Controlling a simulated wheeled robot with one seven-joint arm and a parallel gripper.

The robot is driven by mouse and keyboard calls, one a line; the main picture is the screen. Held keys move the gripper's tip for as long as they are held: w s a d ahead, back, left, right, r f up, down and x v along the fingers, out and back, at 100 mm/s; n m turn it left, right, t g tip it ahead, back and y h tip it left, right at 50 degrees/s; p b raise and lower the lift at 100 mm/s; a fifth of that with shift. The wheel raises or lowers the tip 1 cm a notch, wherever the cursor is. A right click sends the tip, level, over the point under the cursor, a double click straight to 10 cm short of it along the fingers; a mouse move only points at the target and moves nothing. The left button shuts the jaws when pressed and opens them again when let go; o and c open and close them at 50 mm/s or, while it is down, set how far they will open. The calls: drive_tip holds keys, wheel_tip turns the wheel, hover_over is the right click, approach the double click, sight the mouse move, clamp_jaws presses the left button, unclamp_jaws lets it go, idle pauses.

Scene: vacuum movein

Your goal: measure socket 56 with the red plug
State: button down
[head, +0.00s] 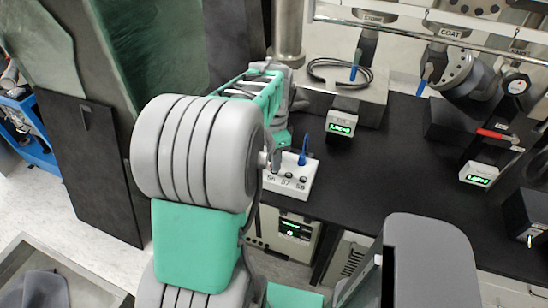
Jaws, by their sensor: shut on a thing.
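A white socket block (292,180) stands on the black bench top near its front left edge, with labels 56, 57 and 58 along its front. Socket 56 is at the left end, close to my arm's outline. A blue plug (304,150) stands upright at the back of the block. My gripper (274,157) is at the block's left end, by socket 56, mostly hidden behind my large grey arm joint. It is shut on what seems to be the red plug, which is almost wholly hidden. I cannot tell whether the plug is in the socket.
A small meter (341,124) with a green display stands behind the block. A coiled black cable (340,72) lies on a metal box at the back. Another meter (479,174) and a red-handled part (497,134) are at the right. The middle of the bench (395,165) is clear.

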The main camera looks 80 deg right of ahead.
drive_tip(key=shift+f+b, duration=0.7)
drive_tip(key=shift+f, duration=0.4)
idle(0.5)
drive_tip(key=c, duration=1.1)
unclamp_jaws()
wheel_tip(320, 180, up, 8)
drive_tip(key=shift+f, duration=0.1)
